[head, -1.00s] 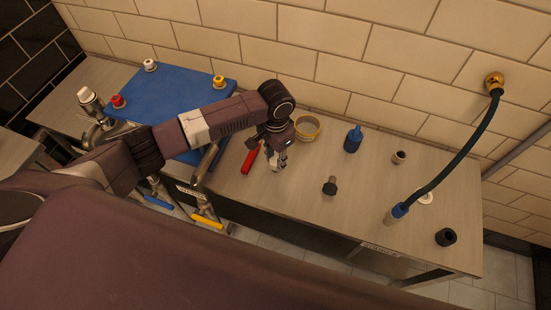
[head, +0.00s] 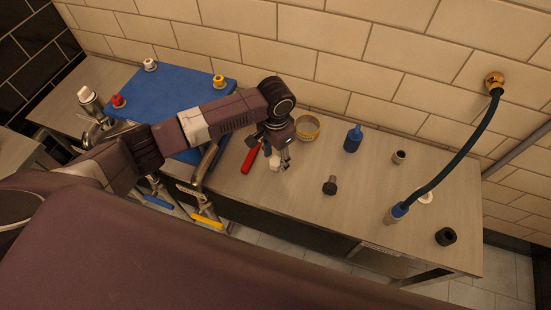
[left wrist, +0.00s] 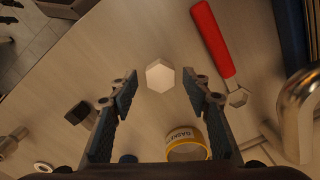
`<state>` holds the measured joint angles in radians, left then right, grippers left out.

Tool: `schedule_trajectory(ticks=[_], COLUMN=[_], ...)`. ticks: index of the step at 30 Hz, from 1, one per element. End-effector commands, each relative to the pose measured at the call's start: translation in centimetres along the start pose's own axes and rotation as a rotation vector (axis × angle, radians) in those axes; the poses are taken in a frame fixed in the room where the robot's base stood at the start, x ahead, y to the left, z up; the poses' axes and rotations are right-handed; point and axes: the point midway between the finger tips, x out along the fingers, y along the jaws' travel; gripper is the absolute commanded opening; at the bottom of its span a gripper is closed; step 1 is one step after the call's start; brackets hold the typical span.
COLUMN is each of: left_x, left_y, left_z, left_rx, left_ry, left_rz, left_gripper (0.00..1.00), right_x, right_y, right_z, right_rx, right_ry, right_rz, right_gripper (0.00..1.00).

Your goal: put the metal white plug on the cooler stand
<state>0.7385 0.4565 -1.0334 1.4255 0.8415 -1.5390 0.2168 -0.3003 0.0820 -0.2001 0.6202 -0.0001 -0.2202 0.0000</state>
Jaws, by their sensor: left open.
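A white hexagonal plug (left wrist: 160,75) shows in the left wrist view, between and just beyond the open fingers of my left gripper (left wrist: 163,90). Neither finger touches it. In the head view the plug (head: 275,163) is a small whitish patch on the table, partly hidden by my left gripper (head: 281,158). Other white-topped pieces are a white knob (head: 150,65) on the blue board and a white-capped metal fitting (head: 86,96) at far left. The table's front carries a label (head: 380,249) too small to read, so I cannot tell which stand is the cooler's. My right gripper is not seen.
A red-handled tool (head: 250,156) lies beside the plug. A yellow-rimmed gasket tub (head: 307,127) stands behind it. A black bolt-like piece (head: 330,186), a blue fitting (head: 353,139) and a hose (head: 450,158) are to the right. Metal pipes (head: 205,165) rise at the left.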

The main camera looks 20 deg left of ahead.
Motion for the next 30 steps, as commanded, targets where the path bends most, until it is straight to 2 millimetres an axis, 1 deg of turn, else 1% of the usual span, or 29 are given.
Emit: schedule_trajectory(ticks=[1, 9, 12, 15, 18, 21, 30], left_x=[-1.0, -6.8, -8.6, -10.0, -10.8, -11.1, -11.1], left_y=[0.0, -0.1, 0.0, -0.1, 0.0, 0.0, 0.0], left_z=[-0.1, -0.1, -0.1, -0.1, 0.0, 0.0, 0.0], left_rx=[0.001, 0.0, 0.0, 0.0, 0.0, -0.001, -0.001], left_ry=[0.004, 0.005, 0.004, 0.003, 0.001, 0.001, 0.0], left_rz=[-0.001, -0.002, -0.001, -0.001, 0.0, 0.0, 0.0], left_gripper=[0.44, 0.44, 0.44, 0.44, 0.44, 0.44, 0.44], right_x=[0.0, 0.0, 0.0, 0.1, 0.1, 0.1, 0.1], right_y=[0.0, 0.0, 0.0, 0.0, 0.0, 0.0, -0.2], right_z=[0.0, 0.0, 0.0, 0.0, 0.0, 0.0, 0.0], right_rx=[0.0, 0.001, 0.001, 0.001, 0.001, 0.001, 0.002], right_ry=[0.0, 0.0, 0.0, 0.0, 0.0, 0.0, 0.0], right_rz=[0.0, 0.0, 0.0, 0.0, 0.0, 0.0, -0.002], right_gripper=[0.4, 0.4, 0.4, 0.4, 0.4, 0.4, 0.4])
